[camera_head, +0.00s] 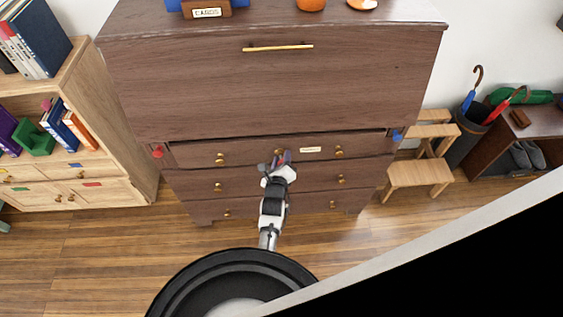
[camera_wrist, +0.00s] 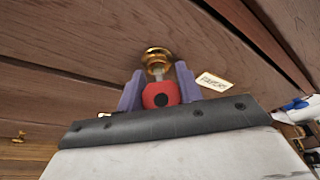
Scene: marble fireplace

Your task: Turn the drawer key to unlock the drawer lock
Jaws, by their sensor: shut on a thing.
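The wooden dresser (camera_head: 290,90) has a top drawer (camera_head: 245,152) with brass knobs and a small paper label (camera_head: 310,150). My gripper (camera_head: 281,158) is at the middle of this drawer's front. In the wrist view its purple fingers (camera_wrist: 157,82) are shut on the red head of the drawer key (camera_wrist: 160,96), which has a dark hole. The key's metal shaft points at the round brass drawer lock (camera_wrist: 157,57) and appears to be in it. The keyhole itself is hidden. The label (camera_wrist: 213,82) is right of the lock in the wrist view.
A fold-down front with a brass handle (camera_head: 278,47) is above the drawer. More drawers are below. A bookshelf (camera_head: 75,130) stands on the left. A wooden step stool (camera_head: 418,174) and an umbrella stand (camera_head: 468,127) are on the right. The floor in front is clear.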

